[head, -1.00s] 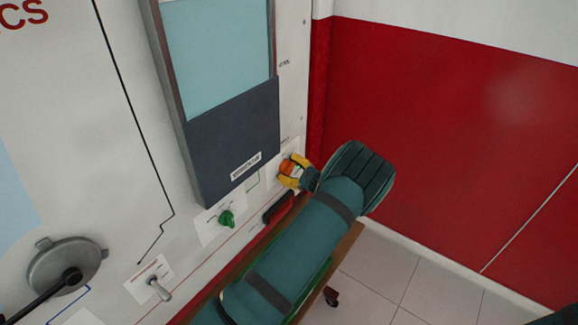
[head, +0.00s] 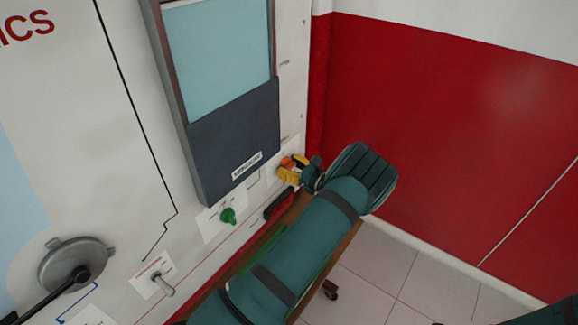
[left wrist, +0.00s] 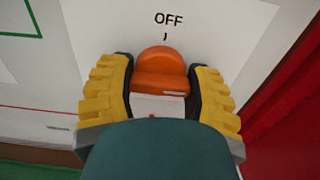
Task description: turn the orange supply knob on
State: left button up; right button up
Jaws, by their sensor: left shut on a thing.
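The orange supply knob (left wrist: 160,72) sits on a white panel plate, just below the printed word OFF, in the left wrist view. Its raised grip bar lies roughly level across that picture. My left gripper (left wrist: 160,90) is shut on the knob, with one yellow ribbed finger on each side. In the head view the knob (head: 287,162) shows as a small orange patch, partly hidden by my left gripper (head: 292,168). My right gripper is not in view.
A green knob (head: 228,216) and a toggle switch (head: 163,284) are on the panel left of my gripper. A dark display box (head: 236,140) juts out above. A brown-edged table (head: 345,245) stands below my arm. A red wall (head: 450,130) is at right.

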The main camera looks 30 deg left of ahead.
pick_arm(q)
jog(key=o, duration=1.2)
jog(key=shift+d, duration=0.1)
jog(key=s+d, duration=0.1)
jog(key=d, duration=1.1)
